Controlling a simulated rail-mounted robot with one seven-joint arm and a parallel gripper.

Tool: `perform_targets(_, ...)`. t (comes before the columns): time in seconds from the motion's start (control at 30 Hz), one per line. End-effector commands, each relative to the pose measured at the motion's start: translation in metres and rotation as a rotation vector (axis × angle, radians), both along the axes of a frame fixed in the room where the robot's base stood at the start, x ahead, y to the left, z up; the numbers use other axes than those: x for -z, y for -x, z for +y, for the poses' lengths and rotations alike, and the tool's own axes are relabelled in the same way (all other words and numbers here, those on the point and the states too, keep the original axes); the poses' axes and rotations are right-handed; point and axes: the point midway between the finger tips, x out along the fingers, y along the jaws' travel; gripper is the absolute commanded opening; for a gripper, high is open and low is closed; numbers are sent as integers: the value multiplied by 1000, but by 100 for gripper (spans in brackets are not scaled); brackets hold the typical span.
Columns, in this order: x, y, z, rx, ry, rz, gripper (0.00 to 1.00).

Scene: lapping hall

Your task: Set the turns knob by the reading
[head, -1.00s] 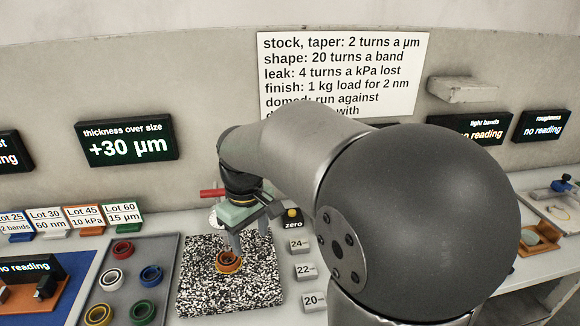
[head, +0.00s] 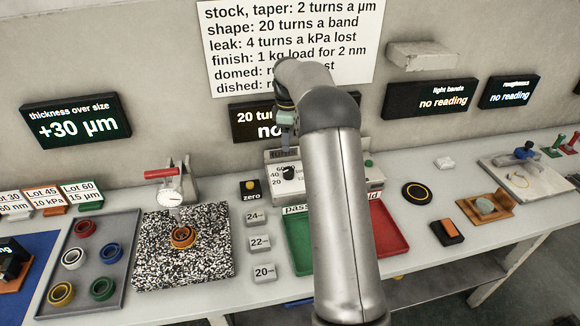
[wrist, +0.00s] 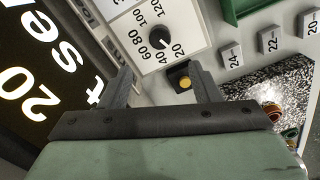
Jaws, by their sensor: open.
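The turns knob (head: 288,172) is a small black dial on a pale box, partly behind my arm in the head view. In the wrist view the knob (wrist: 158,40) sits on a white scale marked 20 to 120; its exact setting is hard to read. My gripper (head: 284,130) is open and empty, above and behind the knob. In the wrist view my gripper (wrist: 163,85) has its fingers apart, short of the knob. The thickness over size display (head: 75,121) reads +30 µm. The wall board (head: 220,72) says stock, taper: 2 turns a µm.
An orange ring (head: 183,237) rests on the speckled plate (head: 160,270) by a dial gauge (head: 170,197). A partly hidden display (head: 243,124) starts with 20.

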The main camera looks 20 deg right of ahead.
Motion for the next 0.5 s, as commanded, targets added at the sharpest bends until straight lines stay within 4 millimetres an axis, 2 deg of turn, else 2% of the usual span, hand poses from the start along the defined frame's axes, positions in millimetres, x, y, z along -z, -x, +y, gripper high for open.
perform_targets(0.03,12,1,1,0,-1,5,57)
perform_targets(0.3,70,1,1,0,-2,4,57)
perform_targets(0.5,104,1,1,1,-2,2,57)
